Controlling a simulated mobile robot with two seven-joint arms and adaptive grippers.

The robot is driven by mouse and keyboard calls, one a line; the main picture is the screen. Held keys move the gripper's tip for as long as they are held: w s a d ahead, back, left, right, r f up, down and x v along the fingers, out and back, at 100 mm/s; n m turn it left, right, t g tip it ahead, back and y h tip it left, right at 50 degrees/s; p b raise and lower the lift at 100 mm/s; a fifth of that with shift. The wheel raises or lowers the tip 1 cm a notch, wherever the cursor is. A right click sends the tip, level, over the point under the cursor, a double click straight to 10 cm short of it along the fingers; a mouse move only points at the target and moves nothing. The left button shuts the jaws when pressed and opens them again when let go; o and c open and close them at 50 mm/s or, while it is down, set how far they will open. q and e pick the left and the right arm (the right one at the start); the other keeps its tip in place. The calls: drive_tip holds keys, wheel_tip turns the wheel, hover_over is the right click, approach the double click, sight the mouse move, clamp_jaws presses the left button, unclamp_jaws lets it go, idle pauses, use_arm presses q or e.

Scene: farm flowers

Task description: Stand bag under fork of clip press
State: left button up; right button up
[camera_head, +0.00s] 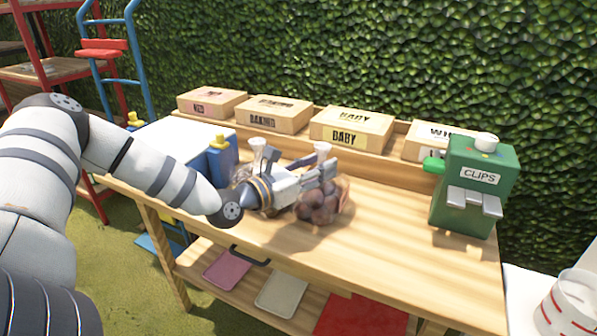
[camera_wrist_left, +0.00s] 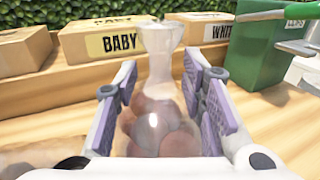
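A clear bag of round brownish-red produce (camera_head: 322,207) stands on the wooden table, left of the clip press. In the left wrist view the bag (camera_wrist_left: 160,125) is upright, with a narrow neck and flared top. My left gripper (camera_head: 325,172) is at the bag, its fingers on either side of the neck. In the left wrist view the fingers (camera_wrist_left: 160,95) are apart, with a gap visible beside the neck. The green clip press (camera_head: 472,190), labelled CLIPS, stands at the table's right end with a grey fork (camera_head: 474,201) on its front. My right gripper is not in view.
Labelled boxes, including BABY (camera_head: 350,127) and BAKING (camera_head: 274,114), line the table's back ledge. A blue container (camera_head: 222,160) stands behind my left arm. The tabletop (camera_head: 390,225) between bag and press is clear. A white container with red markings (camera_head: 570,305) is at lower right.

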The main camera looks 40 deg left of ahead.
use_arm(q)
drive_tip(key=s, duration=0.2)
drive_tip(key=s+a, duration=0.1)
drive_tip(key=s, duration=0.3)
drive_tip(key=shift+s+a+r, duration=0.1)
drive_tip(key=shift+a+r, duration=0.05)
drive_tip(key=shift+r, duration=0.1)
drive_tip(key=s, duration=0.4)
drive_tip(key=shift+s+a, duration=0.1)
drive_tip(key=shift+s, duration=0.05)
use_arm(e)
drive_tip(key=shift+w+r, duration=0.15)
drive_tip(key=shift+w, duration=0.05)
